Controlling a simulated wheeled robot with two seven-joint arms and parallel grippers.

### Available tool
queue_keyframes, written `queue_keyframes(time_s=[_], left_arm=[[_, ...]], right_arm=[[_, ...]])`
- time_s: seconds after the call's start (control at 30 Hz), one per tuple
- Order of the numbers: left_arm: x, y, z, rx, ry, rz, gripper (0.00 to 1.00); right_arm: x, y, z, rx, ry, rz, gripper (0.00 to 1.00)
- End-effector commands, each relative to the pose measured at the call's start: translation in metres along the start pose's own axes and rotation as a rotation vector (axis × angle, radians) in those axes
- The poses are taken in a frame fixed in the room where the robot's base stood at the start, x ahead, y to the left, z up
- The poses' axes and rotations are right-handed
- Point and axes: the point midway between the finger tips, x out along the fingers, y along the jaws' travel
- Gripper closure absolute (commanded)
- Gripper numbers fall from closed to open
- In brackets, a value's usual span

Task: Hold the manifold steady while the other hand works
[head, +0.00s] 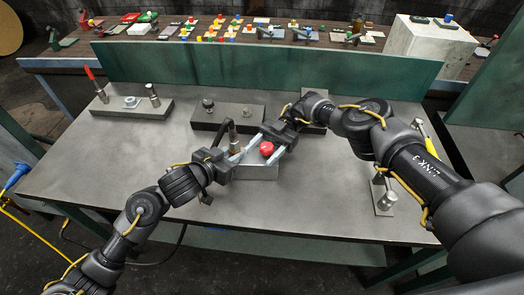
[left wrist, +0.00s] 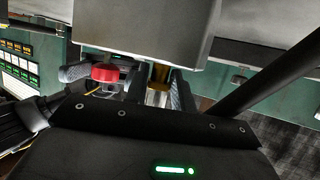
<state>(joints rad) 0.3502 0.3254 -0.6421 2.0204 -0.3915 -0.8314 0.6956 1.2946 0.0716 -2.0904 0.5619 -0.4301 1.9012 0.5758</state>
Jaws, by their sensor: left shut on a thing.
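The manifold (head: 258,174) seems to be the grey block at the middle of the table. A round red knob (head: 267,148) is on it, and the knob also shows in the left wrist view (left wrist: 105,73). My left gripper (head: 234,157) is at the block's left side. In the left wrist view it is shut on a brass and steel post (left wrist: 158,84). Whether this post is fixed to the block is hidden. My right gripper (head: 263,150) comes in from the right. Its fingers are apart, one on either side of the red knob, with no clear contact.
A grey block with a red-tipped tool and fittings (head: 132,108) lies at the left. Another block with knobs (head: 205,118) stands behind the manifold. A metal fitting (head: 384,198) lies at the right. A green panel (head: 270,75) closes the back. The front left table is clear.

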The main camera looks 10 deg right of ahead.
Motion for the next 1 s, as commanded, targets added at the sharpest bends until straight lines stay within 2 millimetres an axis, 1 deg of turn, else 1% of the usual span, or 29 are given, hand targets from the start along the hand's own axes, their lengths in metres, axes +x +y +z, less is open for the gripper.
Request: queue_keyframes(time_s=[0.2, 0.33, 0.47, 0.6, 0.7, 0.83, 1.0], left_arm=[[0.0, -0.001, 0.001, -0.001, -0.001, -0.003, 1.0], [0.0, -0.002, 0.0, -0.002, -0.002, -0.004, 1.0], [0.0, -0.002, 0.0, -0.002, -0.002, -0.005, 1.0], [0.0, -0.003, 0.001, -0.002, -0.002, -0.006, 1.0], [0.0, -0.003, 0.001, -0.002, -0.002, -0.006, 1.0], [0.0, -0.003, 0.001, -0.002, -0.002, -0.006, 1.0], [0.0, -0.003, 0.0, -0.002, -0.002, -0.006, 1.0]], right_arm=[[0.0, 0.0, -0.001, 0.0, 0.001, -0.001, 0.42], [0.0, 0.0, -0.01, 0.0, 0.002, 0.0, 0.42], [-0.001, 0.0, -0.031, -0.003, 0.001, -0.002, 0.42], [-0.001, 0.0, -0.059, -0.003, 0.001, -0.002, 0.42], [0.0, 0.0, -0.076, -0.002, 0.001, -0.002, 0.42], [-0.001, 0.0, -0.092, -0.001, 0.0, 0.0, 0.42], [0.0, 0.0, -0.1, 0.001, 0.001, -0.001, 0.42]])
